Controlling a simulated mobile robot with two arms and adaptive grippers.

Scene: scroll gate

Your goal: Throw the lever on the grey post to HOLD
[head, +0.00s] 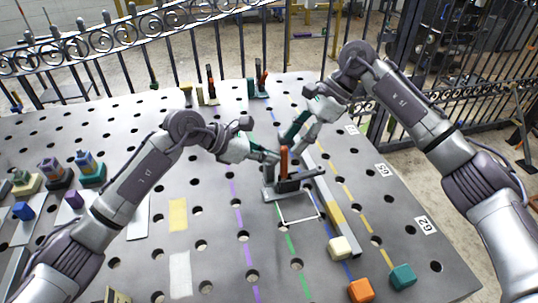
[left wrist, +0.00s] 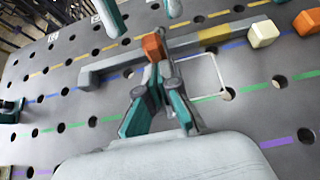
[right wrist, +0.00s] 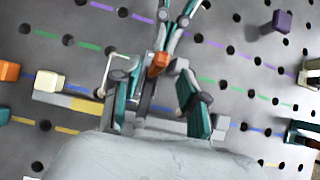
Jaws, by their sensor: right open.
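The orange-tipped lever (head: 284,158) stands nearly upright on a grey fixture (head: 270,194) in the middle of the table. Its orange tip also shows in the left wrist view (left wrist: 152,47) and the right wrist view (right wrist: 158,63). No HOLD mark is readable. My left gripper (head: 276,158) is at the lever from the left; in the left wrist view its fingers (left wrist: 156,88) close in on the lever's dark shaft just below the orange tip. My right gripper (head: 291,138) is open just behind the lever; its fingers (right wrist: 157,95) are wide apart with the lever between or beyond them.
A long grey bar with a yellow section (head: 336,214) lies right of the fixture, with a cream block (head: 340,248) near its front end. Orange (head: 360,291) and teal (head: 403,276) blocks sit at front right. Other upright pieces (head: 260,80) stand at the back. Front centre is clear.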

